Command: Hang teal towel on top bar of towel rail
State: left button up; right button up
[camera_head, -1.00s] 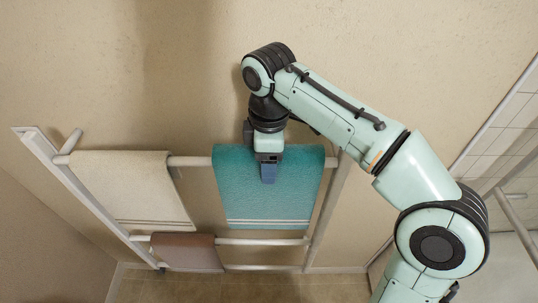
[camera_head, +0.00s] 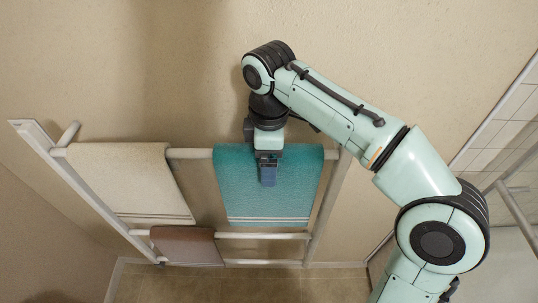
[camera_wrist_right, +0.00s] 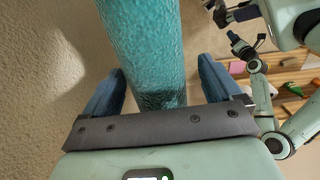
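The teal towel (camera_head: 236,190) is draped over the top bar (camera_head: 190,154) of the towel rail, at its right part, with a pale striped hem hanging near the middle bar. My right gripper (camera_head: 268,176) is at the towel from above. In the right wrist view, the blue fingers of this gripper (camera_wrist_right: 165,85) are apart, one on each side of the towel (camera_wrist_right: 148,45), with a gap visible at the right finger. My left gripper (camera_wrist_right: 236,40) shows only small at the right of the wrist view; its fingers are too small to judge.
A cream towel (camera_head: 130,180) hangs on the top bar at left, and a brown towel (camera_head: 186,244) on the middle bar (camera_head: 265,236). The wall (camera_head: 100,60) is close behind the rail. White tiles (camera_head: 500,120) are at the right.

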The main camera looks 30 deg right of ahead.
jog(key=shift+r, duration=0.1)
pick_arm(q)
jog(key=w+r+p, duration=0.4)
jog(key=w+r, duration=0.1)
jog(key=r, duration=0.1)
jog(key=shift+r+t+p, duration=0.15)
jog(key=shift+t+p, duration=0.15)
jog(key=shift+p, duration=0.1)
pick_arm(e)
notch_tip(320, 180, up, 13)
jog(key=shift+r, duration=0.1)
